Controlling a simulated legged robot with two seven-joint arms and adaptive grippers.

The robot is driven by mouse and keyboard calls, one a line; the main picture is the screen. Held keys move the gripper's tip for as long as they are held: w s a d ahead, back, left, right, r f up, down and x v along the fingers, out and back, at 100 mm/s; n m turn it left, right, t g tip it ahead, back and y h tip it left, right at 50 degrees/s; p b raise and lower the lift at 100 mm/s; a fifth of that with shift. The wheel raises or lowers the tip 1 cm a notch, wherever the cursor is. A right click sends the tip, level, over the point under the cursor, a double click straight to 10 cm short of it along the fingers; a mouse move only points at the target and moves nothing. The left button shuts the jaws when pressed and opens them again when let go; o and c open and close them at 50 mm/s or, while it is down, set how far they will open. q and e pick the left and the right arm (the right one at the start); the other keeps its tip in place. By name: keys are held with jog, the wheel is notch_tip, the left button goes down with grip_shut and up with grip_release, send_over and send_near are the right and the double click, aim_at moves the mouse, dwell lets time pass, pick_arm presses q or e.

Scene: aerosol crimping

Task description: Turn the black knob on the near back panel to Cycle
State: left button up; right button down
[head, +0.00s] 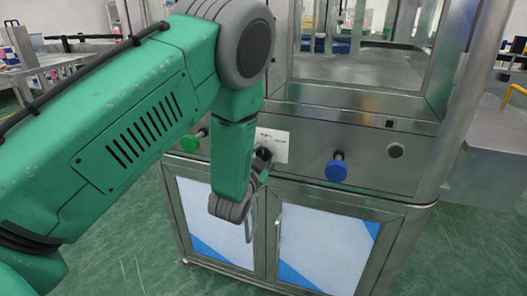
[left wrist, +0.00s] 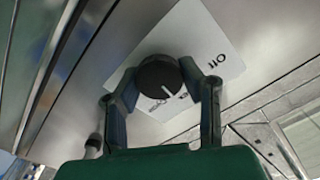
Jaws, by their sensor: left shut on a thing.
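The black knob (left wrist: 158,77) sits on a white label plate (left wrist: 200,45) on the steel panel. In the left wrist view its white pointer line shows on its face; the label's text is partly hidden, with "Off" legible at the right. My left gripper (left wrist: 160,90) is shut on the knob, one finger on each side. In the head view the knob (head: 263,154) shows just beside my left gripper (head: 262,160), with the label plate (head: 275,146) behind it. My right gripper is not in view.
A green button (head: 189,144) is left of the knob and a blue button (head: 336,170) right of it, both sticking out from the panel (head: 310,160). Cabinet doors (head: 325,240) with handles lie below.

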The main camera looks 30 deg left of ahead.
pick_arm(q)
jog(key=m, duration=0.4)
jog(key=shift+d+m+p, duration=0.15)
jog(key=shift+m+p, duration=0.15)
jog(key=shift+p, duration=0.1)
jog(key=shift+f+m, duration=0.15)
jog(key=shift+m, duration=0.8)
jog(key=shift+f+m, duration=0.1)
jog(key=shift+m, duration=0.85)
jog(key=o, duration=1.2)
jog(key=shift+s+d, duration=0.1)
jog(key=shift+s, duration=0.05)
jog(key=v, duration=1.1)
jog(key=shift+s, duration=0.3)
jog(key=shift+f, duration=0.1)
